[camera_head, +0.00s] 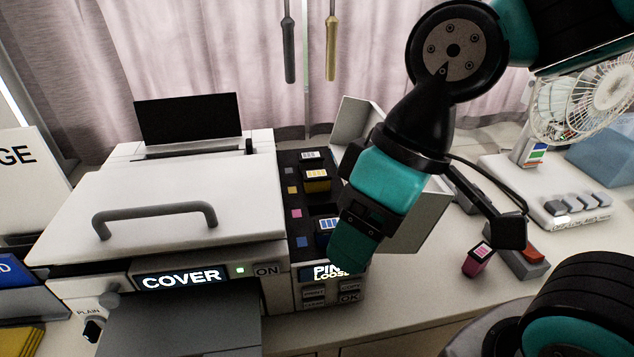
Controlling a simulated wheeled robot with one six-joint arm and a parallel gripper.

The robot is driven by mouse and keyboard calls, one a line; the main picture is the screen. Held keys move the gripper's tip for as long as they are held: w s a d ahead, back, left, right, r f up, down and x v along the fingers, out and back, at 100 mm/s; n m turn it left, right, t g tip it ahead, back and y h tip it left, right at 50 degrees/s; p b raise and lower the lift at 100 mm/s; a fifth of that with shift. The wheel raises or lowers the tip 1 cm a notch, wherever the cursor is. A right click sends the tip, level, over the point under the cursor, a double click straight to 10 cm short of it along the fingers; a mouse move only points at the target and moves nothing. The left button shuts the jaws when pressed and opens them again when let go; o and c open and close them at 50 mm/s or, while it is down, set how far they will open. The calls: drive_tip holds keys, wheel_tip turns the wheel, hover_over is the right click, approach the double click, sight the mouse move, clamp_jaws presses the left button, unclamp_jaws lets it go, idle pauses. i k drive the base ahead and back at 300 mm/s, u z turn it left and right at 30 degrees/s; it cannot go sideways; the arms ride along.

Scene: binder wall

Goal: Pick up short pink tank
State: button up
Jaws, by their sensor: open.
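A short pink tank (475,262) with a dark top and a white label with pink marks stands on the white table, right of the printer. My gripper (349,258) hangs in front of the printer's tank bay, left of the pink tank and apart from it. It is open, with no tank visible in it, though its fingertips are partly hidden by its own teal body. The tank bay (295,222) shows a yellow tank (316,182) and a blue tank (327,225). Beside the pink square marker, the slot looks dark and empty, partly covered by my gripper.
A red and grey block (528,262) lies close right of the pink tank. Bare table lies left of the tank.

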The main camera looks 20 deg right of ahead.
sight(479, 256)
drive_tip(key=k, duration=1)
drive_tip(key=z, duration=1.4)
drive_tip(key=i, duration=0.7)
drive_tip(key=u, duration=1.55)
